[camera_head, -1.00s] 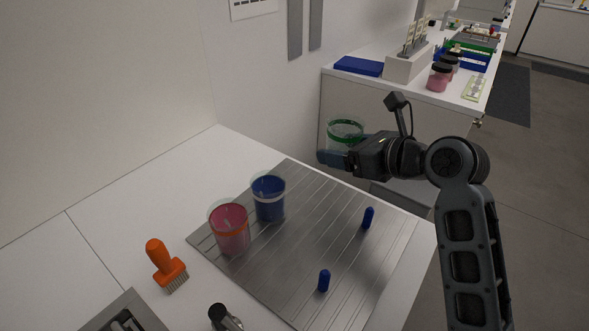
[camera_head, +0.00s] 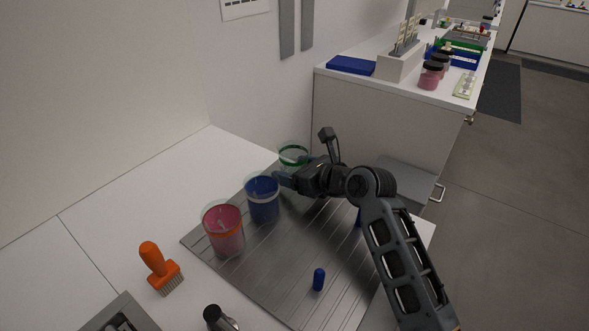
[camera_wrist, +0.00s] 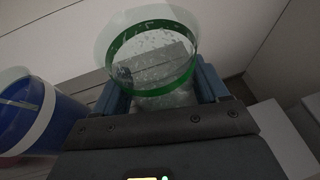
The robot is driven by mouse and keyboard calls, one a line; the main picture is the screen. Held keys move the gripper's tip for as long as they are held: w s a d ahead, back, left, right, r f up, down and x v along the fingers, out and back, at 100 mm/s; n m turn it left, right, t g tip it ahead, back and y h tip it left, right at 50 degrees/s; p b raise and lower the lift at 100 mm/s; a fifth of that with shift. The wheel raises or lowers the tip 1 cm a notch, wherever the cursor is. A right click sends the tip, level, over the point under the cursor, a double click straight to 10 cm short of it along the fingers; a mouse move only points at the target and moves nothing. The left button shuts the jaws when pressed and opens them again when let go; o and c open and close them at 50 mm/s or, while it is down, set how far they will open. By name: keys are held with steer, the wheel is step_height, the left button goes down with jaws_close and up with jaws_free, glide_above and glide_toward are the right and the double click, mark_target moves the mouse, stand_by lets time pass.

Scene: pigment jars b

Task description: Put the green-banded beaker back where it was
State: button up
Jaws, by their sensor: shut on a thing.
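The green-banded beaker (camera_head: 293,155) is clear glass with a green band near its rim. My gripper (camera_head: 284,178) is shut on it at the far corner of the grey grooved board (camera_head: 262,275). In the wrist view the beaker (camera_wrist: 150,50) sits between the blue fingers, upright or nearly so. Whether its base touches the board is hidden. A beaker with blue contents and a white band (camera_head: 263,199) stands just left of my gripper.
A blue peg (camera_head: 319,279) stands on the board; another (camera_head: 358,217) is partly hidden behind my arm. An orange-handled brush (camera_head: 159,268) lies left of the board. The wall is close behind the beaker. The board's middle is clear.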

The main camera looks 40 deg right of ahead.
steer(key=shift+f, duration=0.15)
steer(key=o, duration=1.3)
steer(key=shift+r, duration=0.2)
steer(key=v, duration=1.2)
steer(key=shift+f, duration=0.1)
